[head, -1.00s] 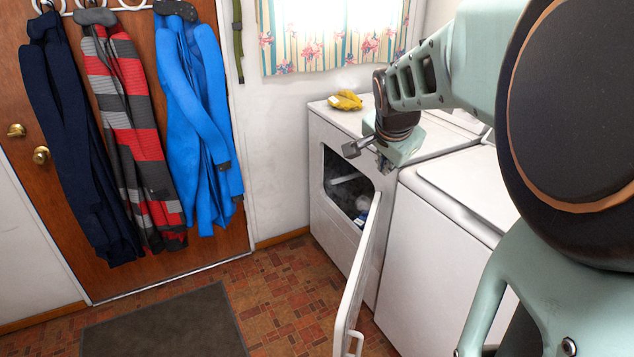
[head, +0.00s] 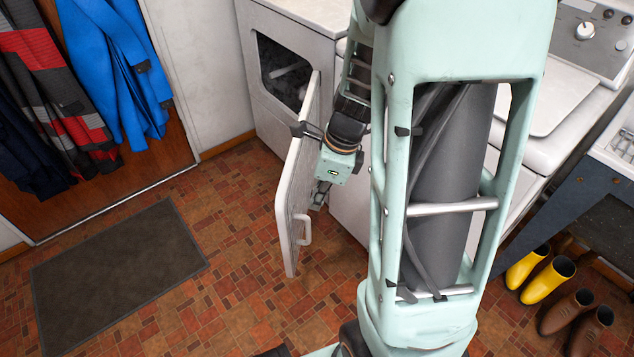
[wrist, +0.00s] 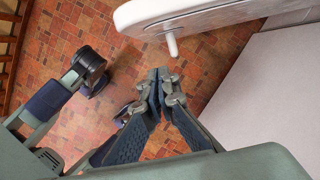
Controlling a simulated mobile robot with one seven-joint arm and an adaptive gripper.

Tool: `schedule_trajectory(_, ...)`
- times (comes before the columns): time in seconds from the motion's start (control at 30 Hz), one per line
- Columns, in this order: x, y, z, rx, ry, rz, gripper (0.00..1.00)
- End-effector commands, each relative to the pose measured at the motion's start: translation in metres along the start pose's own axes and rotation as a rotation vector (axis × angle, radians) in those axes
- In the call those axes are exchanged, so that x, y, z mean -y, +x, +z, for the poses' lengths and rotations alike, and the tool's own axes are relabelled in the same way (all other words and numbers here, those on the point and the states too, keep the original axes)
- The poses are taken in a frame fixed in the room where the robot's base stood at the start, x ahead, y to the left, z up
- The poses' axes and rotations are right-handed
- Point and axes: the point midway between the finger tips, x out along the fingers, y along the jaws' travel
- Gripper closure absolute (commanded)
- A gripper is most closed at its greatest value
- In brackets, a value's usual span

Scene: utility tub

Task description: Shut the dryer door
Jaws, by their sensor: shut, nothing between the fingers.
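The white dryer (head: 272,114) stands at the back centre in the head view, with its dark opening (head: 282,68) exposed. Its door (head: 293,185) hangs wide open, jutting out towards me over the floor, with a handle (head: 305,230) near its free end. My gripper (head: 318,203) is low on the right side of the door, close to its face, and is empty. In the wrist view my gripper (wrist: 160,76) is shut, its fingertips together. The door edge (wrist: 205,14) and handle (wrist: 172,44) show just beyond the fingertips; contact cannot be told.
A white washer (head: 540,95) stands right of the dryer, partly hidden by my arm. Yellow boots (head: 540,275) and brown boots (head: 580,310) sit at right. A dark mat (head: 118,270) lies on the tiled floor at left. Floor left of the door is clear.

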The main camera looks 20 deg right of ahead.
Motion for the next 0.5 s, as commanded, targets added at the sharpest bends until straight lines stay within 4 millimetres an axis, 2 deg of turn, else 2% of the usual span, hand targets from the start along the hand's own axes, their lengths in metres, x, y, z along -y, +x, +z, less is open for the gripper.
schedule_trajectory(0.03,-0.001,0.017,-0.002,-0.002,-0.001,0.003,1.00)
schedule_trajectory(0.13,-0.001,0.035,-0.002,-0.002,-0.001,0.002,1.00)
schedule_trajectory(0.2,0.000,0.032,0.015,0.000,-0.008,-0.001,1.00)
schedule_trajectory(0.3,0.000,0.035,0.027,-0.001,-0.006,-0.001,1.00)
schedule_trajectory(0.5,0.000,0.037,0.038,-0.001,-0.003,-0.001,1.00)
